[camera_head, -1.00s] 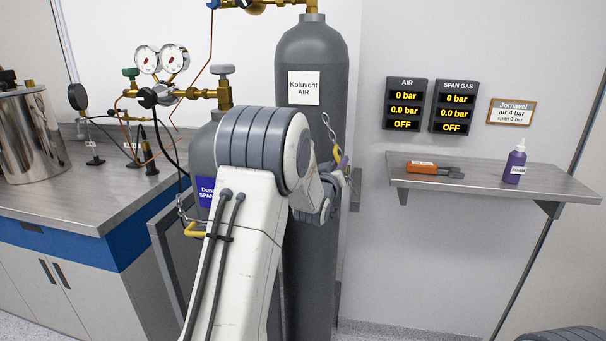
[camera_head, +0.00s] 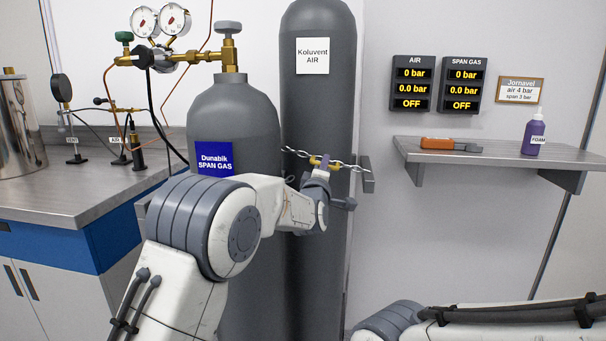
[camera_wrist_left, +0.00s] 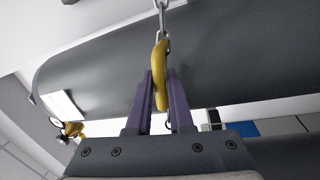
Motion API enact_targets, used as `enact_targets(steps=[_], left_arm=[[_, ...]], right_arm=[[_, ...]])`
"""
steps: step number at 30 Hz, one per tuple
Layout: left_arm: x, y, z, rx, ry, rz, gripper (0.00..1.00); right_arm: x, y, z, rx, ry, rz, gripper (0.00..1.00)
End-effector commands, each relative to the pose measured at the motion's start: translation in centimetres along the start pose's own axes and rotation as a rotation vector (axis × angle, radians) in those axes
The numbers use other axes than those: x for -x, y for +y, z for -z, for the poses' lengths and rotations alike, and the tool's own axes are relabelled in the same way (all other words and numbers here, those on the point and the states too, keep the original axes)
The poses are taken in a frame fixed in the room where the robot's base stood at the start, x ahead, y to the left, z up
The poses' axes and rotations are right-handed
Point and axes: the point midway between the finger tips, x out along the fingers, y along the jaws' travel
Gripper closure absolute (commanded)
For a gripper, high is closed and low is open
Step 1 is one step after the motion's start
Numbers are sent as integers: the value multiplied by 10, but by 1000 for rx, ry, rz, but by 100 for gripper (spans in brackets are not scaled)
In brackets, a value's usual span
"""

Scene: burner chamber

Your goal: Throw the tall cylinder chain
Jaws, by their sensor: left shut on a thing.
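The tall grey cylinder (camera_head: 318,105), labelled Koluvent AIR, stands upright against the wall. I cannot tell whether the hook is latched to anything. My right gripper is out of view; only its arm shows at lower right.
A shorter grey cylinder (camera_head: 235,120), labelled Dunabik SPAN GAS, stands left of the tall one, partly behind my left arm. A grey bracket (camera_head: 367,174) is on the wall at right. A shelf (camera_head: 480,155) holds an orange tool (camera_head: 448,144) and a purple bottle (camera_head: 534,135).

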Motion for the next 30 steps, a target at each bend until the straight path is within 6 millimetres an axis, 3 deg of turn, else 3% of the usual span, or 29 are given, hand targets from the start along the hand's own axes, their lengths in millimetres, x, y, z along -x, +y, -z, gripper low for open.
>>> enact_targets(steps=[1, 10, 29, 30], left_arm=[[1, -10, -6, 33, 1, -5, 100], [4, -25, -10, 181, 22, -5, 100], [5, -30, -10, 233, 31, 2, 100], [5, -31, -10, 233, 31, 3, 77]], right_arm=[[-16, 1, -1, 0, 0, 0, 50], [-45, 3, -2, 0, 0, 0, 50], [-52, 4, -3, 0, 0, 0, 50], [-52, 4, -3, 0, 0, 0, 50]])
